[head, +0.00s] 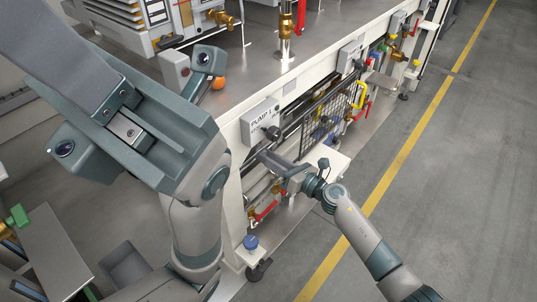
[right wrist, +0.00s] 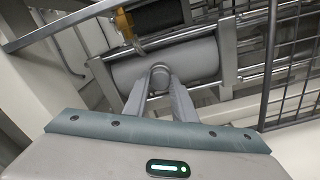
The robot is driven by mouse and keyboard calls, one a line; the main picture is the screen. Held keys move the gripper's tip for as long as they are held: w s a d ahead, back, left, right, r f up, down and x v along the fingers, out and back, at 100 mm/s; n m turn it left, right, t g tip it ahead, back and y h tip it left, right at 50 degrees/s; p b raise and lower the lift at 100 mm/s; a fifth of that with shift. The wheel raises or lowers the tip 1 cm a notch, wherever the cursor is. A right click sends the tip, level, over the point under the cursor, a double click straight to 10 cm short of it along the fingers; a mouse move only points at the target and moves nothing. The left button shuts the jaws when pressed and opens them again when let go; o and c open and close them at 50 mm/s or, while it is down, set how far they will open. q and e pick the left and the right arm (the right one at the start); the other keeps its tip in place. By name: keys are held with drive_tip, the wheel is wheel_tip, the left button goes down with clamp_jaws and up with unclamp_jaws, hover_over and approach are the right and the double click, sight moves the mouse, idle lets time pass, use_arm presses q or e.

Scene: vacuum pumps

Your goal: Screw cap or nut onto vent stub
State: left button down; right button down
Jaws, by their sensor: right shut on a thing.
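My right gripper (head: 268,158) reaches into the side of the pump bench below the label box. In the right wrist view its fingers (right wrist: 160,88) are shut on a small round grey cap (right wrist: 160,73). The cap sits against the front of a grey horizontal cylinder (right wrist: 190,62). The stub behind the cap is hidden, so I cannot tell how far the cap is on. My left gripper (head: 125,125) is close to the head camera at the upper left, away from the cylinder.
The label box (head: 262,121) is above the right gripper. A wire mesh guard (head: 328,115) is beside it, with bars around the cylinder. Red-handled valves (head: 266,206) sit below. A round blue piece (head: 250,242) is at the bench's lower corner. The floor right of the yellow line (head: 385,180) is clear.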

drive_tip(key=shift+m, duration=0.3)
drive_tip(key=c, duration=1.4)
unclamp_jaws()
drive_tip(key=shift+d, duration=0.1)
drive_tip(key=shift+v, duration=2.45)
drive_tip(key=shift+c, duration=0.6)
